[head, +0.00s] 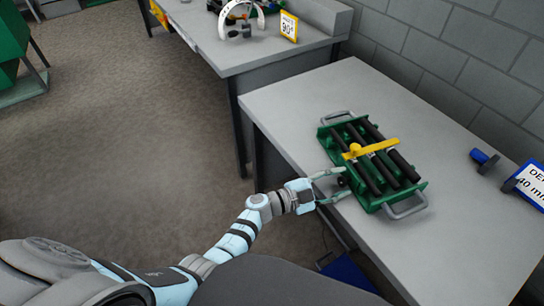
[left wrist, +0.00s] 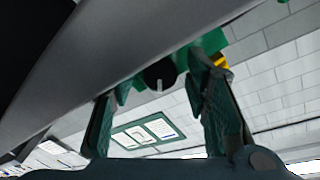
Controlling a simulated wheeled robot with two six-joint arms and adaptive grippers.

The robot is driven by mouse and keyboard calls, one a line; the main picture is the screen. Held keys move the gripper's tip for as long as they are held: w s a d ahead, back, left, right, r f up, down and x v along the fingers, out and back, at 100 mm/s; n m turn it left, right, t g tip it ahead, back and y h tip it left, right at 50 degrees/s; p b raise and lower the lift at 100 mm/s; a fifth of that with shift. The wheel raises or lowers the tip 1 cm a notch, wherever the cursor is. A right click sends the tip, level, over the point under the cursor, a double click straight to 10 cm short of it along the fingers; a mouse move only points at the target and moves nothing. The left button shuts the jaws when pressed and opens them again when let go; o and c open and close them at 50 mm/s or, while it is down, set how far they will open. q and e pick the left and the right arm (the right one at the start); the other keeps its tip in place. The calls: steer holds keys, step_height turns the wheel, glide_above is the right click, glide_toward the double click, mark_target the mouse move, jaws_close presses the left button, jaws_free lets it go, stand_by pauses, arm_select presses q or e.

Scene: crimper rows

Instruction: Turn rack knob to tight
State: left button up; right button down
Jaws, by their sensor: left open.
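The green rack (head: 329,144) with several black rods lies on the grey table, with a grey handle at each end and a yellow bar (head: 371,148) across its top. A small dark knob (head: 343,182) is on its near left side. In the left wrist view the knob (left wrist: 160,75) is round and dark, with a white pointer mark toward the bottom of the picture. My left gripper (head: 344,184) is open at that side, its fingers on either side of the knob. In the left wrist view a gap shows between knob and fingers (left wrist: 152,78). My right gripper is not in view.
The grey table (head: 440,255) is clear in front of the rack. Another bench (head: 215,45) with a yellow "90" sign (head: 289,26) is behind.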

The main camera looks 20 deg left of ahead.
mark_target(340, 182)
arm_select(q)
steer(key=shift+f, duration=0.1)
steer(key=n+b, duration=0.1)
steer(key=n, duration=0.3)
steer(key=shift+f, duration=0.1)
steer(key=n, duration=0.2)
steer(key=shift+n+b, duration=0.3)
steer(key=shift+b, duration=0.05)
steer(key=shift+n, duration=0.3)
steer(key=p+v, duration=0.1)
steer(key=v, duration=0.1)
steer(key=p+v, duration=0.1)
steer(key=v, duration=0.1)
steer(key=shift+s+a+r, duration=0.2)
steer(key=shift+a+r, duration=0.05)
steer(key=p+v, duration=0.2)
steer(key=v, duration=0.8)
steer(key=s+a+f+n+y, duration=0.4)
steer(key=a+f+y, duration=0.2)
steer(key=f, duration=0.4)
steer(key=s+a+f+n+y, duration=0.3)
steer(key=a+f+y, duration=0.3)
steer(key=f, duration=0.4)
steer(key=shift+s+a+f+n+p, duration=0.3)
steer(key=shift+s+a+f+n, duration=0.05)
steer(key=shift+s+n, duration=0.05)
